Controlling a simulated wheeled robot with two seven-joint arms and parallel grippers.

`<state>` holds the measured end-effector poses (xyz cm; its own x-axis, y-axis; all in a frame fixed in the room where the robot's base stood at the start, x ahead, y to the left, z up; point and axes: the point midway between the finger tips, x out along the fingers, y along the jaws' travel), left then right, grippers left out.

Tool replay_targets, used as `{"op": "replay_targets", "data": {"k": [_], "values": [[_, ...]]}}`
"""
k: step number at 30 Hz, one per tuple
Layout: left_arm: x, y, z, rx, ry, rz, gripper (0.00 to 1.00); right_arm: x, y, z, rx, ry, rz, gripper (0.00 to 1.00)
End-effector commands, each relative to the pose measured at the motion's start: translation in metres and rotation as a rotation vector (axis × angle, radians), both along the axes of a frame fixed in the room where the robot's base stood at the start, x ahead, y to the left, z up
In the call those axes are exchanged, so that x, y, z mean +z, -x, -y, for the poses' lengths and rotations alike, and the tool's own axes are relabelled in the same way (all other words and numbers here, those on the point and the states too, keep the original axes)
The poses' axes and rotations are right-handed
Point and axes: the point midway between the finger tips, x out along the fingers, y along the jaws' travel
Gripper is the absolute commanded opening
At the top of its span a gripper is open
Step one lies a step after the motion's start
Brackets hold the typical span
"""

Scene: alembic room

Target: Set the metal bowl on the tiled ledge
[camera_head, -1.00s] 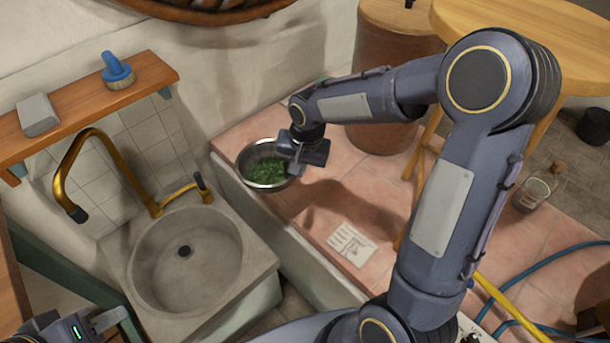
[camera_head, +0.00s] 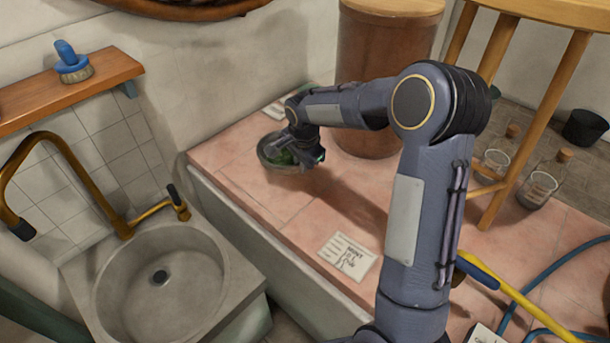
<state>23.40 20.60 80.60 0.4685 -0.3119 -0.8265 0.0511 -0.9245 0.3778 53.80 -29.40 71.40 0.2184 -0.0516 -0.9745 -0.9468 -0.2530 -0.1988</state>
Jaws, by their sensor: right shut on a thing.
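The metal bowl (camera_head: 268,161), with green leafy stuff inside, is over the far left part of the pink tiled ledge (camera_head: 250,189). My right gripper (camera_head: 300,154) is shut on the bowl's right side. The bowl looks level and low over the tiles; I cannot tell whether its base touches them. The gripper hides the bowl's right part. My left gripper is out of view.
A stone sink (camera_head: 160,285) with a brass tap (camera_head: 75,170) stands at the left. A brown barrel (camera_head: 380,75) is behind my right arm. A paper note (camera_head: 347,256) lies on the ledge. Glass bottles (camera_head: 538,188) stand by a wooden stool (camera_head: 545,110). Tiles between bowl and note are clear.

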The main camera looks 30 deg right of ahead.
Motion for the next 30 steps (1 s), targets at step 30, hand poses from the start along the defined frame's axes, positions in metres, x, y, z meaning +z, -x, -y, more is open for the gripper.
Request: {"op": "replay_targets", "data": {"k": [30], "values": [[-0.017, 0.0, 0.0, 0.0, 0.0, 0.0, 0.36, -0.073, -0.021, 0.024, 0.002, 0.001, 0.003, 0.0]]}}
